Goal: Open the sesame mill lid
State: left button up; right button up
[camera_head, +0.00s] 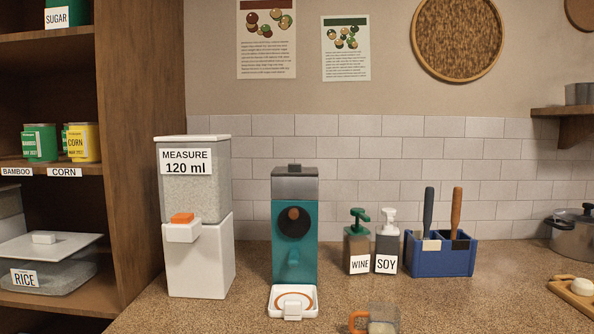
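The teal machine (308,258), which looks like the sesame mill, stands upright on the counter, left of centre. A grey translucent top section (295,187) sits on it, with a flat dark lid (294,171) that looks closed. A small dark knob stands on the lid. The machine's front has a dark round disc with a brown knob (293,213) and a teal spout below. A white tray (275,306) with an orange ring lies at its foot. Neither of my grippers shows in this view.
A white dispenser (200,265) labelled "MEASURE 120 ml" stands left of the mill. WINE (357,248) and SOY (387,248) pump bottles and a blue holder (440,262) stand right. A cup with an orange handle (383,320) is at the front edge. Shelves (145,130) rise at left.

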aim_at(292, 169)
jog(key=z, duration=1.65)
jog(key=k, duration=1.05)
jog(key=u, duration=1.65)
jog(key=i, duration=0.5)
jog(key=z, duration=0.05)
